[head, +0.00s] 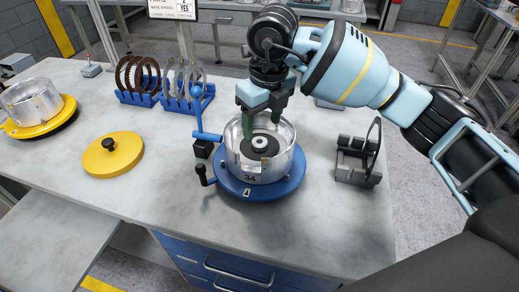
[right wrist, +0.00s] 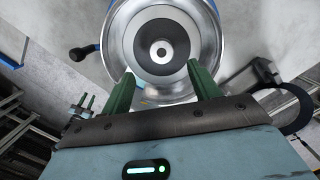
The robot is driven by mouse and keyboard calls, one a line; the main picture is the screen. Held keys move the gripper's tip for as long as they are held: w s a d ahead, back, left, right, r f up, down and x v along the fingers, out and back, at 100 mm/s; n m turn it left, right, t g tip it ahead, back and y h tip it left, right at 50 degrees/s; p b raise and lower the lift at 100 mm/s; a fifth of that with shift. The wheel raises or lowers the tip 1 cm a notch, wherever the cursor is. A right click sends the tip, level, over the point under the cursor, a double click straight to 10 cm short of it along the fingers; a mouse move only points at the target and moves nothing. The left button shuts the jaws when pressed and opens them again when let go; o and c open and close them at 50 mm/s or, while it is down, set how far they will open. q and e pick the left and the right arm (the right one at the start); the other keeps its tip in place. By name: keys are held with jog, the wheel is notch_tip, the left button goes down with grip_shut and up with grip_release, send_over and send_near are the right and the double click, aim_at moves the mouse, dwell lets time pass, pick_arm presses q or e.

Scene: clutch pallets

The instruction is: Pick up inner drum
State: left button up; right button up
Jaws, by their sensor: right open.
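The inner drum (head: 259,145) is a dark disc with a light hub, seated inside a silver cylindrical housing (head: 256,167) marked 34. The housing stands on a round blue base (head: 258,189) with a black-handled crank. In the right wrist view the drum (right wrist: 162,48) shows its pale hub at the centre of the shiny housing. My right gripper (head: 261,118) points down at the housing's open top, with its green fingers apart. In the right wrist view the open fingers (right wrist: 163,92) lie at the near rim, with nothing between them. My left gripper is not in view.
A yellow lid (head: 113,154) lies left on the table. Blue racks hold brown rings (head: 137,78) and grey rings (head: 184,82) behind. A grey fixture (head: 357,162) stands right. A second housing (head: 32,101) sits on a yellow base at far left.

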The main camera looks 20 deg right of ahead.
aim_at(259, 141)
jog(key=shift+w+f, duration=0.2)
jog(key=shift+f, duration=0.75)
jog(key=shift+w+f, duration=0.15)
jog(key=shift+f, duration=0.85)
jog(key=shift+w+f, duration=0.2)
jog(key=shift+f, duration=0.75)
jog(key=shift+c, duration=0.3)
grip_shut()
jog(key=shift+a, duration=0.1)
jog(key=shift+w+r, duration=0.1)
jog(key=shift+r, duration=0.2)
